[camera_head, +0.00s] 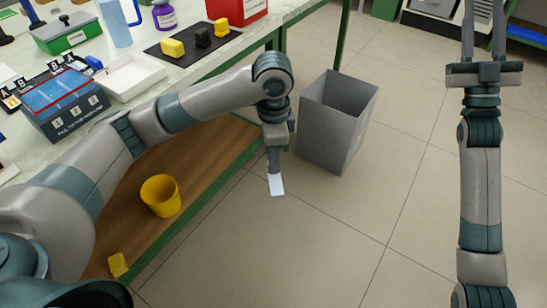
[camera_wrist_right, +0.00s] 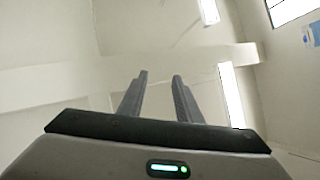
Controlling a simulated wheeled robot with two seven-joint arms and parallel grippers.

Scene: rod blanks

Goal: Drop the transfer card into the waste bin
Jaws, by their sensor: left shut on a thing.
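The transfer card (camera_head: 277,185) is a small white rectangle hanging below my left gripper (camera_head: 274,168) in the head view. My left gripper points down and is shut on the card's upper end. The waste bin (camera_head: 328,131) is a grey, open-topped square bin on the floor, just right of my left gripper. The card hangs in front of and to the left of the bin, not over its opening. My right gripper (camera_head: 484,32) points up at the far right, open and empty. It also shows open in the right wrist view (camera_wrist_right: 160,82).
A workbench (camera_head: 292,12) with a green frame stands at the left, holding a blue box (camera_head: 65,104), a white tray (camera_head: 130,76) and a dark mat (camera_head: 188,56) with blocks. A yellow cup (camera_head: 160,196) stands on its lower wooden shelf. The floor right of the bin is clear.

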